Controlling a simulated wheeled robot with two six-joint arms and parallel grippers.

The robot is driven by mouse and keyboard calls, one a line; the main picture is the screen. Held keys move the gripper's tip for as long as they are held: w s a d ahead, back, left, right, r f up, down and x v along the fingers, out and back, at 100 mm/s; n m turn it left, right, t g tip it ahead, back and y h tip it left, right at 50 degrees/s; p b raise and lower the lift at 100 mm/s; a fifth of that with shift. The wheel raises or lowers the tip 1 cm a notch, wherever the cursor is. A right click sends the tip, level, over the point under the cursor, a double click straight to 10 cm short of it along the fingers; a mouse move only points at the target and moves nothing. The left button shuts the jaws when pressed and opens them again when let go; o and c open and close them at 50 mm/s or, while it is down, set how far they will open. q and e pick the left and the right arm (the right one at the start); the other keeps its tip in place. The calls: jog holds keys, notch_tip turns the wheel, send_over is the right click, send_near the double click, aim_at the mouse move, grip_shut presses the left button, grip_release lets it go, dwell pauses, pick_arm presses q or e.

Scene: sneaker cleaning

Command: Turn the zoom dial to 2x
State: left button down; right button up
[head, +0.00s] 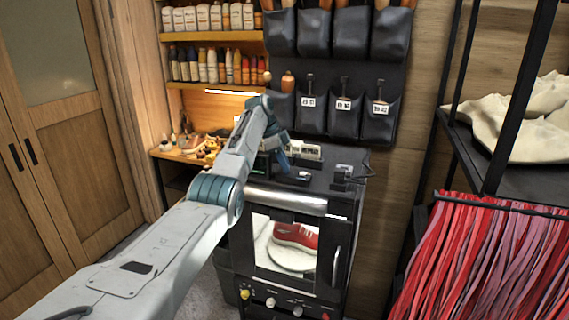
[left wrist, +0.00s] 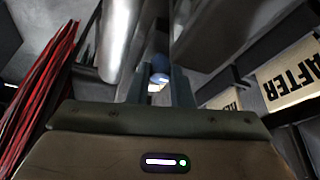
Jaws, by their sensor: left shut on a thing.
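My left arm reaches in from the lower left over the black cabinet. Its gripper (head: 288,172) points down at the cabinet's top, near a small pale round knob (head: 304,175). In the left wrist view the two dark fingers (left wrist: 160,88) are close together, with a small blue and white round part (left wrist: 158,79) between their tips. It looks like the zoom dial, but its markings are too small to read. A red sneaker (head: 296,235) sits on a white round plate behind the cabinet's window. My right gripper is out of view.
A silver cylinder (head: 286,201) runs along the cabinet's upper front; small knobs (head: 270,302) line its lower front. A lettered AFTER block (left wrist: 290,72) is beside the gripper. Red laces (head: 480,255) hang at right. Bottle shelves (head: 212,36) and tool pockets (head: 343,105) stand behind.

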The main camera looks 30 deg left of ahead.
pick_arm(q)
jog(key=shift+w+r, duration=0.1)
jog(key=shift+r, duration=0.25)
jog(key=c, duration=1.6)
grip_release()
jog(key=o, duration=0.3)
jog(key=shift+a, duration=0.1)
jog(key=shift+f, duration=0.15)
jog(key=shift+m, duration=0.3)
jog(key=shift+a+r+b, duration=0.15)
jog(key=shift+r+b, duration=0.15)
jog(key=shift+b, duration=0.1)
jog(key=b+v, duration=0.2)
jog(key=v, duration=0.2)
jog(key=shift+s+a+r, duration=0.1)
jog(key=shift+s+r, duration=0.15)
jog(key=shift+v, duration=2.8)
